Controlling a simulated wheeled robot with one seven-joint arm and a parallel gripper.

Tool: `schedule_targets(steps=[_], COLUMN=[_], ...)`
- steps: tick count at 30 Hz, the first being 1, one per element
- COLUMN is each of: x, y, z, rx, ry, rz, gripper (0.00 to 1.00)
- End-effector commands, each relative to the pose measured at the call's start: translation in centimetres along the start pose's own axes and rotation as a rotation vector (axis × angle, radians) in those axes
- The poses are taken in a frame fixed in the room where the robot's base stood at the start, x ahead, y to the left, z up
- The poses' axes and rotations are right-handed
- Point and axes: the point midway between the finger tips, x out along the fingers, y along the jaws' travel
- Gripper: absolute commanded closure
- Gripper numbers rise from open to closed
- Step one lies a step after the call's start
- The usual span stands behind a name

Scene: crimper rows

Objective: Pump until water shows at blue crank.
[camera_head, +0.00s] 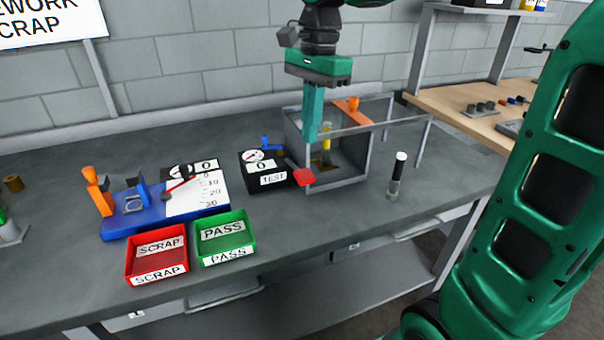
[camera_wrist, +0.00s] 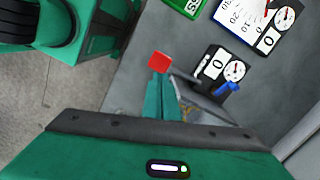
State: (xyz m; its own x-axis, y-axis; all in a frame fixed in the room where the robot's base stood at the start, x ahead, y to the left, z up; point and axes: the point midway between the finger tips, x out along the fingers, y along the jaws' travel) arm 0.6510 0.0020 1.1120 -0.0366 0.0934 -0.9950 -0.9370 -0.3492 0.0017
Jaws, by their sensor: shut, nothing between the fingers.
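The black test pump (camera_head: 262,175) stands on the grey bench with a dial and a "TEST" label. My gripper (camera_head: 309,138) is shut and empty. Its fingers point down above the red pad, apart from it in the head view. No water is discernible at the blue crank at this size.
A grey-framed clear tank (camera_head: 345,178) with a yellow cylinder stands right behind the lever. Red scrap (camera_head: 157,255) and green pass (camera_head: 225,237) trays and a blue gauge fixture (camera_head: 150,215) lie left.

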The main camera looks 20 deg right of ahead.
Motion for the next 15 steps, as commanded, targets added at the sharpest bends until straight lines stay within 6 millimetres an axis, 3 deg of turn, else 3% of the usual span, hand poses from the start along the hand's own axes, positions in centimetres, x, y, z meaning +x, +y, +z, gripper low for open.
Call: schedule_targets(steps=[7, 15], x=[0.9, 4.1], y=[0.0, 0.1], z=[0.0, 0.0], rx=[-0.001, 0.0], ry=[-0.001, -0.001], rz=[0.0, 0.002], gripper=[1.0, 1.0])
